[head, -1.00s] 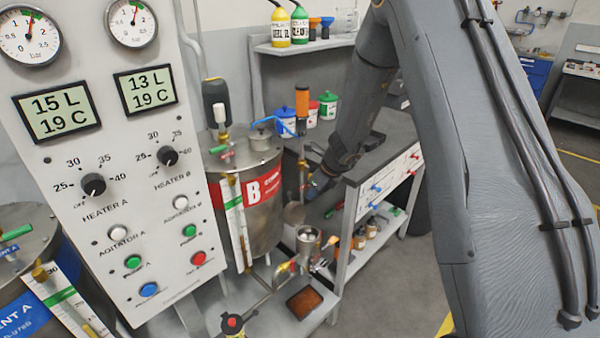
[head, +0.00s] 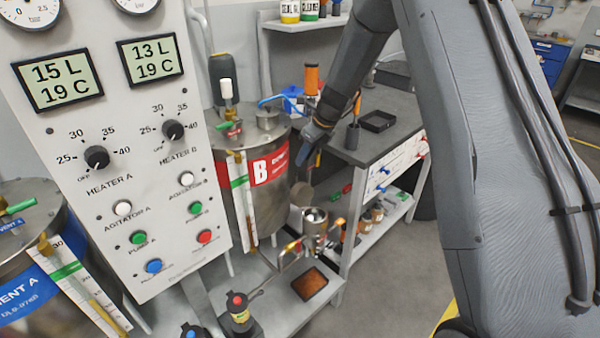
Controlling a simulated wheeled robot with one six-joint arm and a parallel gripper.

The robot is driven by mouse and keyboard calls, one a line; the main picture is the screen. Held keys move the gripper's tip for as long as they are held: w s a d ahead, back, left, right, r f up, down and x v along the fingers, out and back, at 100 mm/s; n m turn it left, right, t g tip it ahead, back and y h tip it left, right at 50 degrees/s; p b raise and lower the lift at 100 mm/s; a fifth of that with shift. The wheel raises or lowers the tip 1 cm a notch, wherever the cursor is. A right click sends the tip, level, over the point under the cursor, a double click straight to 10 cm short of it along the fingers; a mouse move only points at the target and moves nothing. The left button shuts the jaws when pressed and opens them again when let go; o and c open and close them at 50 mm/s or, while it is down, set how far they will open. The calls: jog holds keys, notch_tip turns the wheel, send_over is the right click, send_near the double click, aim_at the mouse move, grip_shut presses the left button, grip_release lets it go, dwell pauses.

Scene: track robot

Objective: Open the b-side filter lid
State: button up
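The b-side filter (head: 314,228) is a small metal cylinder low in front of the red-labelled tank B (head: 262,185). Its top shows a round metal rim with a darker middle. A greyish round disc (head: 301,194) stands just behind and above it; it may be the lid, but I cannot tell whether it is raised or a separate part. My gripper (head: 305,156) points down at the right edge of tank B, above the disc and filter, apparently apart from them. Its fingers are small and dark, so their opening is unclear. I see nothing held.
The control panel (head: 120,190) stands at left. A dark-topped bench (head: 390,145) with a black tray (head: 378,121) is at right.

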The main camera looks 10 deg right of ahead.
aim_at(298, 173)
jog(key=shift+s+d+p+x, duration=0.15)
jog(key=shift+p+x, duration=0.2)
jog(key=shift+x, duration=1.8)
jog(key=shift+s+d+p+x, duration=0.1)
jog(key=shift+s+p+x, duration=0.15)
jog(key=shift+x, duration=1.95)
jog(key=shift+f, duration=0.2)
jog(key=shift+c, duration=0.5)
grip_shut()
